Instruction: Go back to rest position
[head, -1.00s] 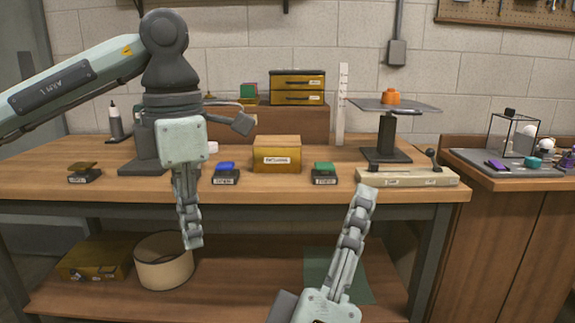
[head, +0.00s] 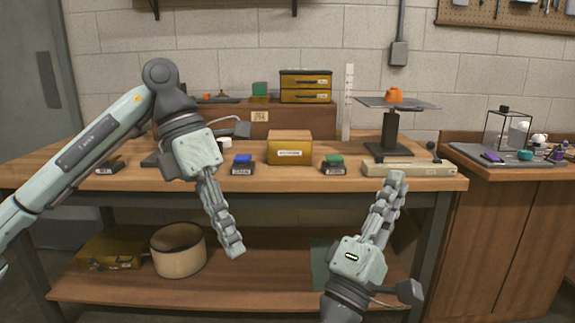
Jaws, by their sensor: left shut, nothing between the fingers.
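My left gripper (head: 234,250) points down in front of the workbench's front edge, shut and empty. Its arm comes in from the left and hides part of the bench top behind it. My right gripper (head: 396,178) points up from the lower right, in front of the bench edge. Its fingers lie close together in this view, with nothing seen between them; whether they are fully shut is not clear. Neither gripper touches anything that I can see.
The workbench (head: 60,178) holds a yellow box (head: 289,150), a blue-topped block (head: 243,163), a green-topped block (head: 334,163) and a stand (head: 391,130) with an orange part. A beige drum (head: 178,252) stands on the lower shelf. A side cabinet (head: 500,230) is at right.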

